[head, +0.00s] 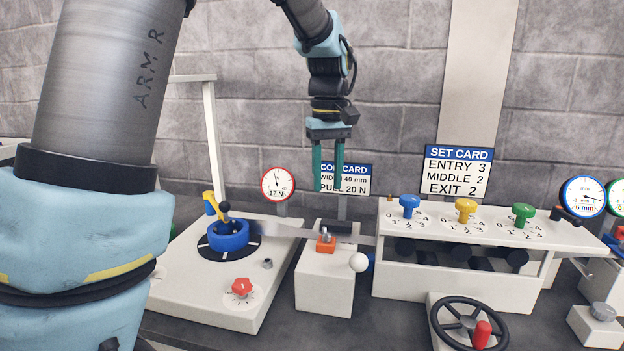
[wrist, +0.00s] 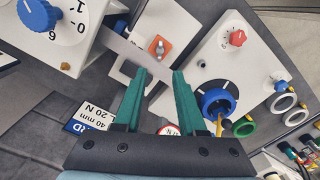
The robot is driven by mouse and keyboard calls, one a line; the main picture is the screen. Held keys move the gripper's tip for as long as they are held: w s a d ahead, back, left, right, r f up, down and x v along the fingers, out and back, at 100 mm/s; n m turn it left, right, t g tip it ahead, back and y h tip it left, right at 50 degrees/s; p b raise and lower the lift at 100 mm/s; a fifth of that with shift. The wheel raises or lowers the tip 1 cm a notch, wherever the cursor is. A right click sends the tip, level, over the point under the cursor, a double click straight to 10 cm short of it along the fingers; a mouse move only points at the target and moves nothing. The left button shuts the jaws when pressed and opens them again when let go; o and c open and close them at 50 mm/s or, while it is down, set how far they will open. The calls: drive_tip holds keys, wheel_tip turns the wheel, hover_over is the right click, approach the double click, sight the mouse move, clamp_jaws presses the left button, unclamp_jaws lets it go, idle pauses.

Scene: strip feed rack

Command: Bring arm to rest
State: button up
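My gripper (head: 328,172) hangs from my arm in the upper middle of the head view, its two green fingers pointing down. The fingers are apart with nothing between them. It is in the air above and behind the small white block (head: 322,285) with the orange part (head: 325,245). In the wrist view my gripper (wrist: 160,75) also shows open and empty, with the orange part (wrist: 159,47) just beyond the fingertips.
The left white base carries a blue hub (head: 228,236) and a red knob (head: 242,287). A strip (head: 290,231) runs towards the rack with blue, yellow (head: 466,209) and green knobs. A black handwheel (head: 468,325) stands in front. Dial gauges (head: 582,196) are at right.

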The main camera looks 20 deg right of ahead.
drive_tip(key=s+a+f, duration=0.2)
drive_tip(key=a+f, duration=0.2)
drive_tip(key=a, duration=0.5)
drive_tip(key=s+a+f+m+t, duration=0.1)
drive_tip(key=a+f, duration=0.3)
drive_tip(key=a, duration=0.5)
drive_tip(key=s+a+f, duration=0.3)
drive_tip(key=a+f, duration=0.1)
drive_tip(key=a, duration=0.5)
drive_tip(key=shift+s+a+f+t, duration=0.2)
drive_tip(key=shift+a+t, duration=0.1)
drive_tip(key=shift+a, duration=0.05)
drive_tip(key=shift+o, duration=0.2)
